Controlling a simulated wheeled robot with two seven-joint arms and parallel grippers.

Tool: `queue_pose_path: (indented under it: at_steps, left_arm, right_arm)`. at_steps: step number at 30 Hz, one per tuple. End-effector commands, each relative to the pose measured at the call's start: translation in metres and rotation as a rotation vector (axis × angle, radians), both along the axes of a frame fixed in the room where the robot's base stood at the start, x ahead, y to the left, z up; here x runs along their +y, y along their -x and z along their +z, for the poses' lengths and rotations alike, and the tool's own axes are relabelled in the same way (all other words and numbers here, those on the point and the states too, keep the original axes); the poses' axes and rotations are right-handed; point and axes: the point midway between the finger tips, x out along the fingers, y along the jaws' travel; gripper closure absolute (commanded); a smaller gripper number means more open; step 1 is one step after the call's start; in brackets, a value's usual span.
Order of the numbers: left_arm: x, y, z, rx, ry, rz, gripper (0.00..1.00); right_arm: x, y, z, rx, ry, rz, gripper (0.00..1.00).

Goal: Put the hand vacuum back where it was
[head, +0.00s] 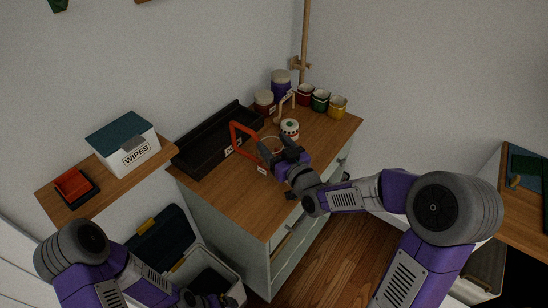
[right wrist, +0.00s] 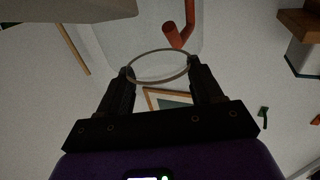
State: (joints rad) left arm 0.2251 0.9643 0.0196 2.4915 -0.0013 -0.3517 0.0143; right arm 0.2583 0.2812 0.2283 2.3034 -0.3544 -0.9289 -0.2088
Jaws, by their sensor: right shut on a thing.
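What looks like the hand vacuum, with an orange-red looped handle (head: 236,128) and a thin pale ring, is at the wooden top of the cabinet in the head view. My right gripper (head: 283,149) is shut on it beside the ring. In the right wrist view the ring (right wrist: 158,50) spans the fingertips, with a clear body and the red handle (right wrist: 190,18) beyond. Whether it touches the cabinet top is unclear. A long black tray (head: 205,150) lies behind it, along the wall. My left gripper (head: 212,300) is low at the bottom edge, its jaws unclear.
A white pot (head: 289,129), red, green and yellow cups (head: 338,107) and lidded jars (head: 281,86) stand at the cabinet's back right. A wall shelf holds a wipes box (head: 128,152) and a red tray (head: 75,186). An open bin (head: 195,265) stands below. The cabinet's front top is clear.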

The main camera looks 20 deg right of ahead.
Motion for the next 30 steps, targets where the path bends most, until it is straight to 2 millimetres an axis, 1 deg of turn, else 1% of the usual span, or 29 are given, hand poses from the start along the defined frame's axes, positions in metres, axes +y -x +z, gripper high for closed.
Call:
queue_pose_path:
  at_steps: [2, 9, 17, 20, 21, 26, 30]
  left_arm:
    - [0.000, 0.000, -0.002, -0.001, 0.000, 0.000, 0.03]
    - [0.000, 0.000, -0.011, -0.001, 0.000, 0.000, 0.03]
    - [0.000, 0.000, -0.011, -0.001, 0.000, 0.000, 0.03]
    - [0.000, -0.001, -0.014, -0.001, 0.000, 0.000, 0.03]
    - [0.000, 0.000, -0.013, -0.001, 0.000, 0.000, 0.03]
    - [0.000, 0.000, -0.012, -0.001, 0.000, 0.000, 0.03]
    - [0.000, 0.000, -0.012, -0.001, 0.000, 0.000, 0.03]
  right_arm:
    - [0.000, 0.000, -0.005, -0.002, -0.001, 0.000, 1.00]
    - [0.000, 0.000, -0.037, -0.002, -0.001, 0.001, 1.00]
    - [0.000, 0.000, -0.036, -0.005, 0.000, 0.000, 1.00]
    - [0.000, 0.000, -0.039, -0.005, 0.001, 0.000, 1.00]
    - [0.000, 0.000, -0.039, -0.001, 0.000, 0.000, 0.29]
    - [0.000, 0.000, -0.039, -0.001, 0.000, 0.000, 0.05]
    - [0.000, 0.000, -0.039, -0.001, 0.000, 0.000, 0.05]
